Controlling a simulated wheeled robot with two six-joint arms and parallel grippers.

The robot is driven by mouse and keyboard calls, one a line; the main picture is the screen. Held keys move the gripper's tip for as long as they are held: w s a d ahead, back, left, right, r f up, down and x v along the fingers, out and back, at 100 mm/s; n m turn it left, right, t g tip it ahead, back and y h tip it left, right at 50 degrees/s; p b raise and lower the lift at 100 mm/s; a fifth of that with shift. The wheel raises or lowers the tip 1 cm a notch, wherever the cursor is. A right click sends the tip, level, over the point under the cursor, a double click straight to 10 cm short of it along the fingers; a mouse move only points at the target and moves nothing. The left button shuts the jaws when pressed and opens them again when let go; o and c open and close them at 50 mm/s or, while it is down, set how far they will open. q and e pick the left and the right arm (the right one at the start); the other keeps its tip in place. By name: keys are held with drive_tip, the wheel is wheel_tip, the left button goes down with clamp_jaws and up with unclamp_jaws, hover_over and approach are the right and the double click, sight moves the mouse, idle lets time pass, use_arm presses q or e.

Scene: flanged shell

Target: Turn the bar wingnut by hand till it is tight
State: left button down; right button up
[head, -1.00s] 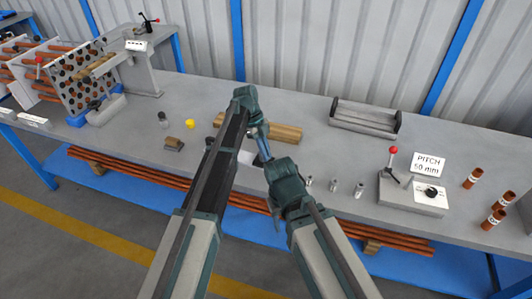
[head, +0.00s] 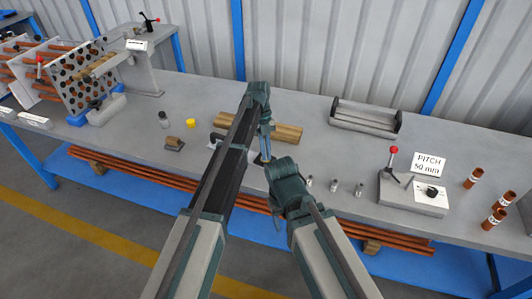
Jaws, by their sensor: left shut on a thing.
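My left gripper (head: 265,153) points down over the middle of the bench, close to the front edge. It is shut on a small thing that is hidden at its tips. I take this to be the bar wingnut, but its shape and how far it is turned cannot be made out. A pale plate (head: 253,158) shows just left of the tips, and a dark curved part (head: 215,138) shows behind my left forearm. My right wrist is folded close beside the left gripper, and the jaws of the right arm are hidden.
Wooden blocks (head: 287,132) lie behind the left gripper. A grey tray (head: 365,120) stands at the back right. Small metal cylinders (head: 334,186) and a red-knobbed lever fixture (head: 412,193) stand to the right. A yellow piece (head: 191,123) lies to the left.

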idle(0.5)
use_arm(q)
drive_tip(key=c, duration=1)
unclamp_jaws()
drive_tip(key=shift+r, duration=0.1)
drive_tip(key=p+v, duration=1.2)
drive_tip(key=v, duration=0.1)
drive_tip(key=shift+w+r+p, duration=0.1)
drive_tip(key=shift+r+p, duration=0.2)
drive_tip(key=shift+p, duration=0.1)
